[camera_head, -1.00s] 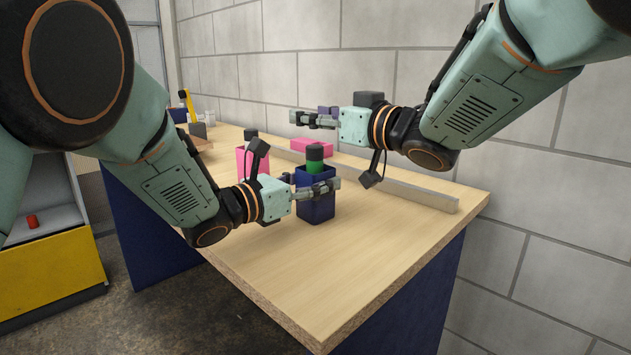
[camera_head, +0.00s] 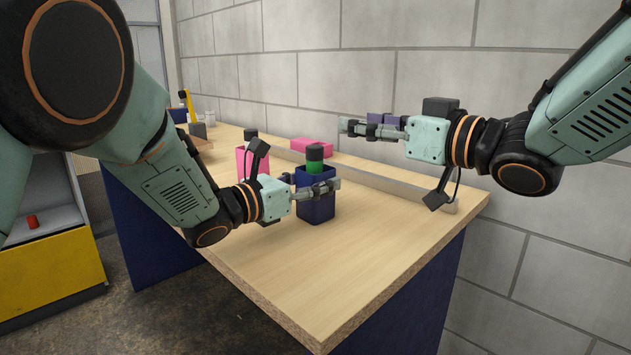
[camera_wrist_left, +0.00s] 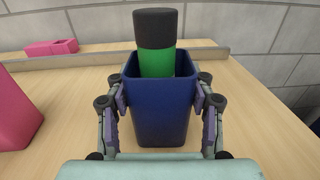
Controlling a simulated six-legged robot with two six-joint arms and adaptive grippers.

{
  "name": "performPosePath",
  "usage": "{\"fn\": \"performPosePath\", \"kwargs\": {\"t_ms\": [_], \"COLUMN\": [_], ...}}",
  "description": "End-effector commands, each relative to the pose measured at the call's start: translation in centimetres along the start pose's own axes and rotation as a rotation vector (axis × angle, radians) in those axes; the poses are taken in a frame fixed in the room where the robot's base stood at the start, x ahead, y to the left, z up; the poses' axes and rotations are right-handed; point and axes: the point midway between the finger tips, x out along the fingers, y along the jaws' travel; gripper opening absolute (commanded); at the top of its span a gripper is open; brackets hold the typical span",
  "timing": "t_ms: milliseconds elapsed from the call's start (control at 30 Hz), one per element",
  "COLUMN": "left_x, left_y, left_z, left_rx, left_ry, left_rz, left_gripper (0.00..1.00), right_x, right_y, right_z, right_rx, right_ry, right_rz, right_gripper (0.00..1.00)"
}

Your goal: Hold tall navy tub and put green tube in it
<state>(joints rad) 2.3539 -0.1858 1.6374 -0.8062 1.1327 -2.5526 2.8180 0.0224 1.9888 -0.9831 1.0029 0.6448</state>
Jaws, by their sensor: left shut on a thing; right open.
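The tall navy tub (camera_head: 317,208) stands upright on the table. It fills the middle of the left wrist view (camera_wrist_left: 160,110). My left gripper (camera_head: 318,190) is shut on the tub, with one finger on each side of it. The green tube (camera_head: 315,163) with a dark cap stands in the tub, its upper part above the rim; it also shows in the left wrist view (camera_wrist_left: 157,62). Its lower end is hidden inside the tub. My right gripper (camera_head: 352,127) is open and empty, above and to the right of the tub, apart from the tube.
A pink tub (camera_head: 241,160) stands left of the navy tub, partly behind my left arm. A pink block (camera_head: 311,145) lies behind, near the low rail (camera_head: 400,184) along the wall side. The table's front right (camera_head: 370,250) is clear.

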Motion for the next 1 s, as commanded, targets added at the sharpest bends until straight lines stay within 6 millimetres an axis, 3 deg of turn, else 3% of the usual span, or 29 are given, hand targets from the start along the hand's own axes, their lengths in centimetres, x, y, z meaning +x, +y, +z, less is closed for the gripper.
{"fn": "performPosePath", "kwargs": {"t_ms": [133,467,500,800,1000], "left_x": [0.0,0.0,0.0,0.0,0.0], "left_y": [0.01,0.02,0.02,0.02,0.02], "left_z": [0.05,0.06,0.05,0.04,0.03], "left_rx": [0.0,0.0,0.0,0.0,0.0], "left_ry": [-0.001,-0.001,-0.001,-0.001,-0.001], "left_rz": [0.0,0.0,0.0,0.0,0.0], "left_gripper": [0.23,0.23,0.56,0.8,0.8], "right_x": [-0.91,-1.04,-1.04,-1.02,-1.02], "right_y": [-0.06,-0.07,-0.07,-0.07,-0.07], "right_z": [-0.02,0.02,0.01,0.02,0.02], "right_rx": [0.001,0.0,0.0,0.0,0.0], "right_ry": [0.001,0.0,0.0,0.0,0.0], "right_rz": [-0.001,-0.002,-0.001,-0.001,-0.001], "right_gripper": [0.55,0.55,0.55,0.55,0.55]}}
